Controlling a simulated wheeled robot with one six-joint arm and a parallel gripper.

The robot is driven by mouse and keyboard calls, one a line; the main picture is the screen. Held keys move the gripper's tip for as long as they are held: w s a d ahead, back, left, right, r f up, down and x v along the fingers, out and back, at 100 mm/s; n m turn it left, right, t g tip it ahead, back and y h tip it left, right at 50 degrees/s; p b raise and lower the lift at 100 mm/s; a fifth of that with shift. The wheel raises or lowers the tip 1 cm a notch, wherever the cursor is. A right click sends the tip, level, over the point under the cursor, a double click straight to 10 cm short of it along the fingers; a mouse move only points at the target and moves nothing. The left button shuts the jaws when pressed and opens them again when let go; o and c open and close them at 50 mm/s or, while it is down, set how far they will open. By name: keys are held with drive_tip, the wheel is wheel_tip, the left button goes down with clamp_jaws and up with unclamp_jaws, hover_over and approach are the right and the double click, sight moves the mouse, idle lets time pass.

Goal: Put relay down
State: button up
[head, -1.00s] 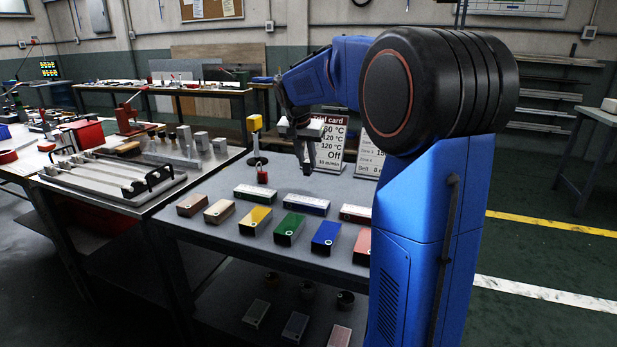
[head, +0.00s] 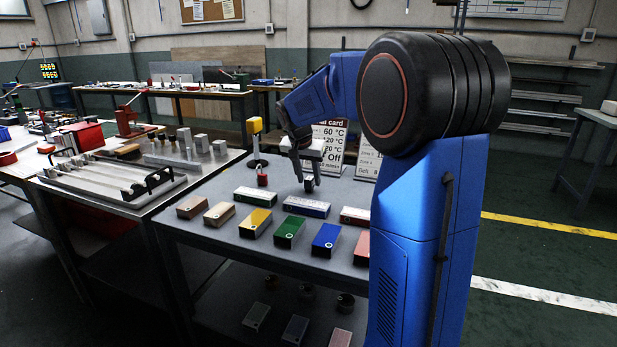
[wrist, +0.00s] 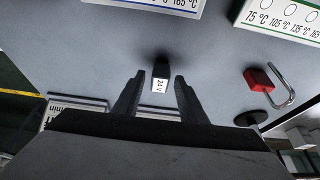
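The relay (wrist: 161,72) is a small dark block with a white end label reading "24 V". In the wrist view it sits between and slightly beyond my fingertips, with a gap on each side. In the head view the relay (head: 309,185) shows as a small dark block low under the fingers, on the grey table (head: 215,243) behind the row of boxes. My gripper (wrist: 158,88) is open around it. In the head view my gripper (head: 302,170) points down in front of the trial card (head: 330,142).
A red padlock (wrist: 258,80) and a yellow-topped stand (head: 254,126) are left of the gripper in the head view. Several coloured boxes, including a green one (head: 289,231) and a blue one (head: 326,239), line the table's front. Bare table surrounds the relay.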

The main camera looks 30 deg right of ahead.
drive_tip(key=shift+r, duration=0.15)
drive_tip(key=v, duration=1)
drive_tip(key=shift+r, duration=0.25)
drive_tip(key=shift+o, duration=0.5)
drive_tip(key=v, duration=0.5)
drive_tip(key=shift+s+a+r, duration=0.1)
drive_tip(key=shift+a, duration=0.15)
drive_tip(key=x, duration=1.7)
drive_tip(key=shift+d+f, duration=0.1)
drive_tip(key=shift+f, duration=0.15)
clamp_jaws()
